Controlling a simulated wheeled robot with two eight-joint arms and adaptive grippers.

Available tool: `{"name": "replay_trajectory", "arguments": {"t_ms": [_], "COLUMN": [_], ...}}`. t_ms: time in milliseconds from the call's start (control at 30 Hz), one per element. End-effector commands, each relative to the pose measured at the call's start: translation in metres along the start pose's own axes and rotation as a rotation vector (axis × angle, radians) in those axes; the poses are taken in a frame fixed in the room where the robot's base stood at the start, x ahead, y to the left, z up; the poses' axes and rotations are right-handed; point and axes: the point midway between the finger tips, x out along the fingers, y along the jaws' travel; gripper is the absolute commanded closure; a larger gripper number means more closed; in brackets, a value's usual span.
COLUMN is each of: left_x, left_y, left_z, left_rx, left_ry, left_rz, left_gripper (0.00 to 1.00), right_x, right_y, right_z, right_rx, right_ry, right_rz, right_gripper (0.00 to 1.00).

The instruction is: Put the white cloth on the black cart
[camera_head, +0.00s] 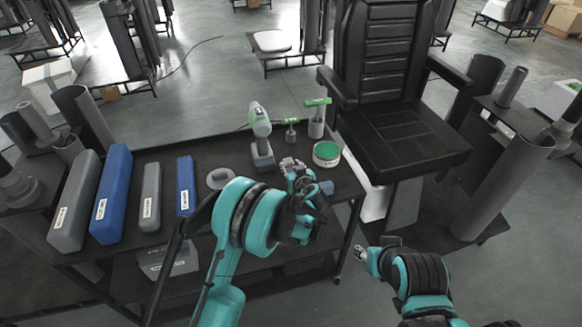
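The black cart (222,157) stands in front of me with several items on its top. No white cloth can be picked out with certainty. A flat white piece (272,41) lies on a dark stand at the back, but I cannot tell whether it is cloth. My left gripper (291,166) is over the right part of the cart top, near the green-lidded tin. Its fingers are small and partly hidden by its own wrist, so its opening is unclear. My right gripper (360,253) is right of the cart, above the floor, with its fingertips too small to read.
Grey and blue long boxes (112,195) fill the cart's left. A drill (262,138), green-handled tools (317,118) and a green-lidded tin (326,153) stand at the back right. A black chair (405,130) stands behind, with grey tubes (490,190) to the right.

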Motion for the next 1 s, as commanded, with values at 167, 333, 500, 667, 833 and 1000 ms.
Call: {"name": "replay_trajectory", "arguments": {"t_ms": [167, 333, 500, 667, 833, 1000], "left_x": [0.000, 0.000, -0.011, -0.044, -0.083, -0.109], "left_y": [0.000, 0.000, 0.001, 0.001, 0.001, 0.001], "left_z": [0.000, -0.001, -0.005, -0.005, -0.005, -0.004], "left_rx": [0.000, 0.000, 0.001, 0.001, 0.001, 0.000], "left_ry": [0.000, 0.000, 0.000, 0.000, 0.000, -0.001], "left_rz": [0.000, 0.000, 0.001, 0.003, 0.002, 0.002], "left_gripper": [0.44, 0.44, 0.44, 0.44, 0.44, 0.44], "right_x": [0.000, -0.001, -0.006, -0.013, -0.019, -0.023], "right_y": [0.000, 0.000, 0.000, 0.000, 0.000, 0.000], "right_z": [0.000, -0.001, -0.004, -0.009, -0.014, -0.017], "right_rx": [0.000, 0.000, 0.000, 0.000, 0.000, 0.000], "right_ry": [0.000, 0.000, 0.000, 0.000, 0.000, 0.000], "right_rz": [0.000, 0.000, 0.000, 0.000, 0.000, 0.000], "right_gripper": [0.60, 0.60, 0.60, 0.60, 0.60, 0.60]}}
